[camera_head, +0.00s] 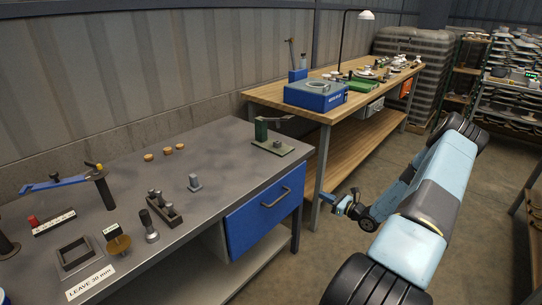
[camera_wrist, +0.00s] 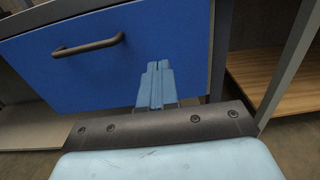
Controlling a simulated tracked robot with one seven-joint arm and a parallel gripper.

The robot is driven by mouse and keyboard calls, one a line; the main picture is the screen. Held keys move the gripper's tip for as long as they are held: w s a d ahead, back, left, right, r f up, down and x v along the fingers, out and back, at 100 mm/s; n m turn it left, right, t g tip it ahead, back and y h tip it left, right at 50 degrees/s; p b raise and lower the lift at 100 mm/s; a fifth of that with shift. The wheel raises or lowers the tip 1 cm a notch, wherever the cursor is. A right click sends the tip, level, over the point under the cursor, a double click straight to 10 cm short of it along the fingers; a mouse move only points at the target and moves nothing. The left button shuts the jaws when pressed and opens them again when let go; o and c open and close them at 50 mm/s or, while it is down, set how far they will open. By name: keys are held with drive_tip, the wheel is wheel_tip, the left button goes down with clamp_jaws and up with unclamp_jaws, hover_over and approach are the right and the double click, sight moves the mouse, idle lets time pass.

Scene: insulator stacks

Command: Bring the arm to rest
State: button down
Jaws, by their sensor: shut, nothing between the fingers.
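My arm reaches forward at the right of the head view, in the aisle beside the grey workbench (camera_head: 215,150). My gripper (camera_head: 334,201) hangs in free air to the right of the bench's blue drawer (camera_head: 262,203), below bench-top height. In the wrist view my gripper (camera_wrist: 157,68) shows its two light-blue fingers pressed together, with nothing between them. Behind them is the blue drawer front (camera_wrist: 60,75) with its dark bar handle (camera_wrist: 88,46). The fingers overlap the drawer's right part in that view; I cannot tell the gap to it.
A wooden workbench (camera_head: 350,103) with a blue device (camera_head: 315,95) stands behind; its leg (camera_head: 320,175) is near my gripper. The grey bench holds small fixtures, including a green stand (camera_head: 262,130). Racks (camera_head: 505,85) stand at the far right. Open floor (camera_head: 310,270) lies below my gripper.

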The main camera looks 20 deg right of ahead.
drive_tip(key=s+a+r+n+g, duration=0.3)
drive_tip(key=a+r+n+g, duration=0.3)
drive_tip(key=r, duration=0.4)
drive_tip(key=s+a+r+n+g, duration=0.3)
drive_tip(key=a+r+n, duration=0.3)
drive_tip(key=a+r, duration=0.25)
drive_tip(key=s+a+r+n+g, duration=0.3)
drive_tip(key=a+r+n+g, duration=0.3)
drive_tip(key=r, duration=0.4)
drive_tip(key=s+a+r+n+t+h, duration=0.2)
drive_tip(key=s+r+n+h, duration=0.2)
drive_tip(key=s+r, duration=0.5)
drive_tip(key=s+a+r+n+t+h, duration=0.3)
drive_tip(key=s+r+n+h, duration=0.2)
drive_tip(key=s+r, duration=0.5)
drive_tip(key=shift+s+n, duration=1.4)
drive_tip(key=shift+s, duration=1.75)
drive_tip(key=shift+r, duration=0.1)
